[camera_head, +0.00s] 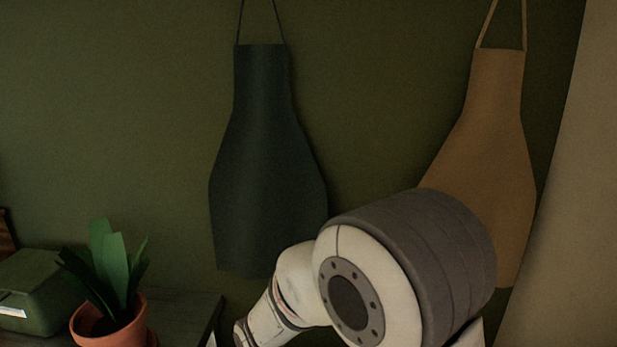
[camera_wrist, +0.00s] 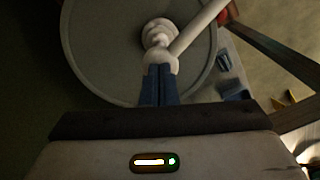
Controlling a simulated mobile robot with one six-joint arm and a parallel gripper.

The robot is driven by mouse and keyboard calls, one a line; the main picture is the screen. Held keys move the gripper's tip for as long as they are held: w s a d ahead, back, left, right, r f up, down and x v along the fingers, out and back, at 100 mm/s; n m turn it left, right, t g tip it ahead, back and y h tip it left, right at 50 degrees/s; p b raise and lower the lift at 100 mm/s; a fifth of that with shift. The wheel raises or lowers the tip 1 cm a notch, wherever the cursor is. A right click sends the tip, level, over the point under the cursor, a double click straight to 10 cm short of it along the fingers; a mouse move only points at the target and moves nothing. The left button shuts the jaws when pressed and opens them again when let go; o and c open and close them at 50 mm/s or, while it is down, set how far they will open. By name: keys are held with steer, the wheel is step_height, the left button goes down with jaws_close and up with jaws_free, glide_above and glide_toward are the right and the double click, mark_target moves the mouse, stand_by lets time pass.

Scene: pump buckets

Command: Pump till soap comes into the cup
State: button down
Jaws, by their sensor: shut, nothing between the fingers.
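In the wrist view, a white pump (camera_wrist: 157,34) with a long white spout (camera_wrist: 202,27) pointing to the upper right sits on a round grey bucket lid (camera_wrist: 95,55). My gripper (camera_wrist: 160,68) has its blue fingers shut together with nothing between them. The fingertips overlap the near end of the white pump head in the picture; I cannot tell whether they touch it. No cup can be made out in either view, and no soap shows. My gripper, the pump and the bucket are out of the head view.
In the head view, a potted plant (camera_head: 108,322) and a green box (camera_head: 38,290) stand on a dark surface at lower left. A dark apron (camera_head: 262,170) and a tan apron (camera_head: 490,150) hang on the wall. Small blue objects (camera_wrist: 235,91) lie right of the lid.

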steer(key=shift+f+b, duration=0.95)
steer(key=shift+f, duration=0.45)
steer(key=shift+r+p, duration=1.95)
steer(key=shift+r, duration=0.75)
step_height(320, 180, up, 6)
steer(key=p, duration=0.4)
